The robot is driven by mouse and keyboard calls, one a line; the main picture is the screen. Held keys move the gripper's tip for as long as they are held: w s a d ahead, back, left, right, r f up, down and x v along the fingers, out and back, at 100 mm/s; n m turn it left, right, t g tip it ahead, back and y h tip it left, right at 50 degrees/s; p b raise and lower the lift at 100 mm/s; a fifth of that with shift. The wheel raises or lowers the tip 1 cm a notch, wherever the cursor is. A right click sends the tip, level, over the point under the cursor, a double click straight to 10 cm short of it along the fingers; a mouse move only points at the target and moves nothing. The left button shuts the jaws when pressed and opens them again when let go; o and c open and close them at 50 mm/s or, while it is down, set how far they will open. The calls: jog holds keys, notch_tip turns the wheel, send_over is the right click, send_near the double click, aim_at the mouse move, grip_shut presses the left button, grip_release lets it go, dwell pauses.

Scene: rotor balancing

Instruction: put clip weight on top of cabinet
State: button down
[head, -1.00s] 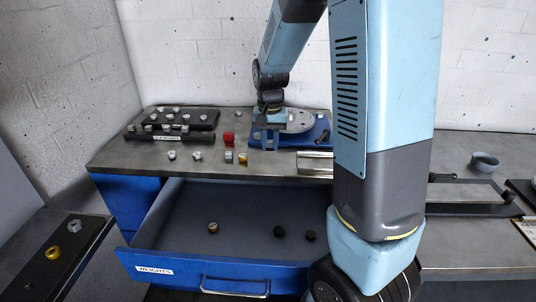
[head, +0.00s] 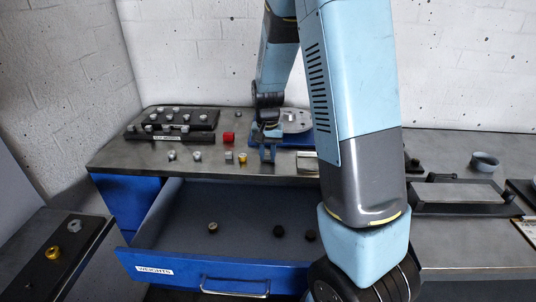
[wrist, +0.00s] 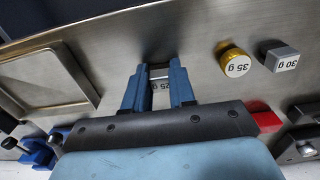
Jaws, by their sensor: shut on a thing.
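My gripper (wrist: 160,88) is shut on a small grey clip weight (wrist: 160,84) with a white label in the wrist view; the label looks like 25 g, upside down. In the head view my gripper (head: 268,152) is low over the grey top of the blue cabinet (head: 130,160), near its front edge and right of the brass weight. Whether the held weight touches the top I cannot tell. A brass 35 g weight (wrist: 234,62) and a grey 30 g block (wrist: 281,57) stand on the top beside my gripper.
The open blue drawer (head: 205,262) below holds several small weights. A red block (head: 228,138), silver weights (head: 172,156) and a dark weight rack (head: 172,118) stand to the left. The blue rotor stand (head: 298,138) is behind. A shallow tray (wrist: 45,82) lies to the left in the wrist view.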

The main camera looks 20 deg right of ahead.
aim_at(267, 154)
jog(key=c, duration=0.9)
grip_release()
jog(key=shift+c, duration=0.2)
notch_tip(267, 154, up, 11)
jog(key=s+r+n+t, duration=0.2)
jog(key=s+r, duration=0.4)
jog(key=s, duration=0.6)
jog(key=s+r+n+t, duration=0.2)
jog(key=s+r, duration=0.5)
jog(key=s, duration=0.6)
jog(key=shift+s+a+n+t, duration=0.15)
jog(key=shift+s+n+t, duration=0.15)
jog(key=shift+t, duration=0.5)
